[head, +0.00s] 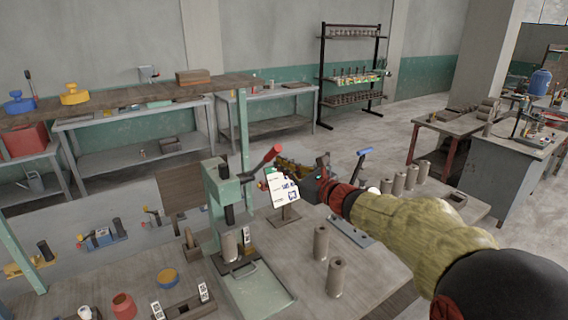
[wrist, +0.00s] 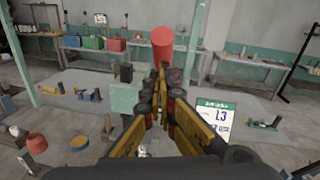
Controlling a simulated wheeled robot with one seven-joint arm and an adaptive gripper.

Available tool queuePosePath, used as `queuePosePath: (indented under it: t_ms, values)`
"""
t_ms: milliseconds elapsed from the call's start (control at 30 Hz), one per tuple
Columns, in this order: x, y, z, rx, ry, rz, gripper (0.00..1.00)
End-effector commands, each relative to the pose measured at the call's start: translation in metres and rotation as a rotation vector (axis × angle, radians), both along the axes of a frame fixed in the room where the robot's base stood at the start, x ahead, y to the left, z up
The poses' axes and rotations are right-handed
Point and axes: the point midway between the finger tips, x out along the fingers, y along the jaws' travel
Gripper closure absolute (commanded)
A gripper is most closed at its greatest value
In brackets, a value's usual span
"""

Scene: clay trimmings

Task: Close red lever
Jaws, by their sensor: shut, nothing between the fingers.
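The red lever (head: 272,153) is on the green press (head: 218,185). It slopes up to the right, ending in a red grip. In the wrist view the red grip (wrist: 162,48) stands upright just beyond my fingertips. My gripper (head: 277,170) reaches in from the right, and its tips are close to the lever. In the wrist view my gripper (wrist: 160,78) has its fingers together with nothing between them. Whether the tips touch the lever cannot be told. The lever's lower end is partly hidden by my fingers in the wrist view.
A white label card (head: 283,190) stands on the workbench (head: 375,270) beside the press, below my gripper. A blue-handled lever (head: 363,153) stands to the right. Clay cylinders (head: 336,277) stand at the front.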

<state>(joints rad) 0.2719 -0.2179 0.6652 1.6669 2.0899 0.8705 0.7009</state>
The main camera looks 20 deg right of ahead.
Motion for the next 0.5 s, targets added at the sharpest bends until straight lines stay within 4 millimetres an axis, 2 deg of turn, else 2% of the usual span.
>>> queuePosePath:
  t_ms: [33, 500]
  values:
    - [0.002, 0.001, 0.01, -0.005, 0.01, 0.001, 1.0]
    - [0.021, 0.007, 0.035, -0.044, 0.131, 0.002, 1.0]
